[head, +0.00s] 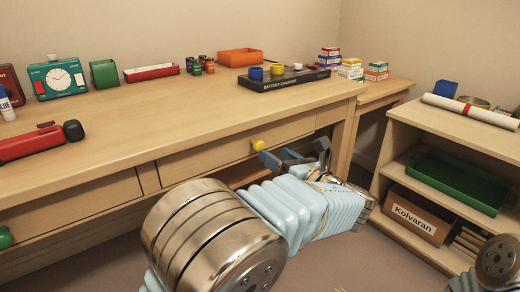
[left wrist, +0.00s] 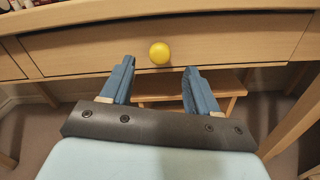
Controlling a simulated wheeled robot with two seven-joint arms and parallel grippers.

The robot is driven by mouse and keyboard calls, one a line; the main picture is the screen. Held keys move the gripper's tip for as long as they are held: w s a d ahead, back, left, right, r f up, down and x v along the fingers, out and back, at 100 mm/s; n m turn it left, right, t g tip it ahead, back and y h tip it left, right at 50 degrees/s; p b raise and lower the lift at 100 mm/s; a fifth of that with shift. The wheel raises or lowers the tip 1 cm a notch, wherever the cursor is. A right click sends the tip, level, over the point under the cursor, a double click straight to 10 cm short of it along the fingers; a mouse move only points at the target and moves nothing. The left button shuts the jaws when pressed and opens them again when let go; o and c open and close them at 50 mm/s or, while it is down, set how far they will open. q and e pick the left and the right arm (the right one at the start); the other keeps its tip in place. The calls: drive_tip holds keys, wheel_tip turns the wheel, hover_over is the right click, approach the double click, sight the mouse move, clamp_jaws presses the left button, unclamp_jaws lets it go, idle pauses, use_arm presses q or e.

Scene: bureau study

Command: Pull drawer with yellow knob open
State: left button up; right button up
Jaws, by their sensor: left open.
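The drawer with the yellow knob (head: 222,152) is in the front of the wooden desk, right of the other drawer, and looks closed. Its round yellow knob (head: 258,145) sticks out from the front. In the left wrist view the knob (left wrist: 159,53) sits ahead of the fingertips, about midway between them. My left gripper (head: 290,157) is open and empty, just right of the knob in the head view and apart from it. Its two blue fingers (left wrist: 156,66) are spread on either side. My right gripper is not visible; part of my right arm shows at the lower right.
The left drawer (head: 80,205) has a green knob (head: 6,237). The desktop holds a clock (head: 58,78), a red stapler-like object (head: 38,142) and a battery charger (head: 284,79). A shelf unit (head: 455,133) with a green tray (head: 458,181) stands at the right.

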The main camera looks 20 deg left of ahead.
sight(262, 147)
use_arm(q)
drive_tip(key=b+x, duration=0.1)
drive_tip(key=x, duration=0.6)
drive_tip(key=shift+w+a, duration=0.15)
drive_tip(key=shift+a, duration=0.05)
clamp_jaws()
